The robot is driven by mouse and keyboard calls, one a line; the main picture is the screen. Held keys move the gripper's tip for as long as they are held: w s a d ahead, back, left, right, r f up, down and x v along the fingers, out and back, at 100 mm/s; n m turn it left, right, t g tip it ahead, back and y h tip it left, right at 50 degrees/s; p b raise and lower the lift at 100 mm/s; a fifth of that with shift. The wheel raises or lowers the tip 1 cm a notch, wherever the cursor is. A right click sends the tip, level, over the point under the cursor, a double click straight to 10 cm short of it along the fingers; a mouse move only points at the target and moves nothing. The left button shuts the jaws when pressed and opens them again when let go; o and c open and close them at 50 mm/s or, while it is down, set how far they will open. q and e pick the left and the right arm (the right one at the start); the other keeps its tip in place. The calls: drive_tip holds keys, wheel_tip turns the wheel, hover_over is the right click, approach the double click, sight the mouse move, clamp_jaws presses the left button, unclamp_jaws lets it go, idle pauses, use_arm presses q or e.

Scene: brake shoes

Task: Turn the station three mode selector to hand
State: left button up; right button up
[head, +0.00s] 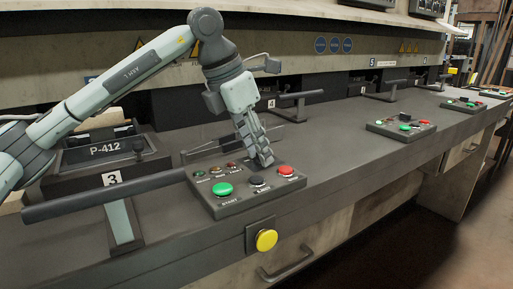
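The station three control panel (240,203) lies on the bench beside the "3" label (112,178). It carries a green START button (222,189), a black button (257,181) and a red button (286,171). A row of small lights or knobs (216,169) runs along its back edge. My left gripper (264,160) points down over the panel's back right part, just behind the black button. Its fingers look close together; whether they hold anything is hidden. I cannot make out the mode selector; the gripper may cover it. My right gripper is not in view.
A long dark lever bar (105,195) stands left of the panel. A box marked P-412 (115,150) is behind it. A yellow button (266,240) sits on the bench front. Another panel (402,128) lies to the right, with clear bench (325,150) between.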

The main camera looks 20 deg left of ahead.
use_arm(q)
drive_tip(key=o, duration=0.4)
drive_tip(key=shift+o, duration=0.2)
drive_tip(key=v, duration=1.2)
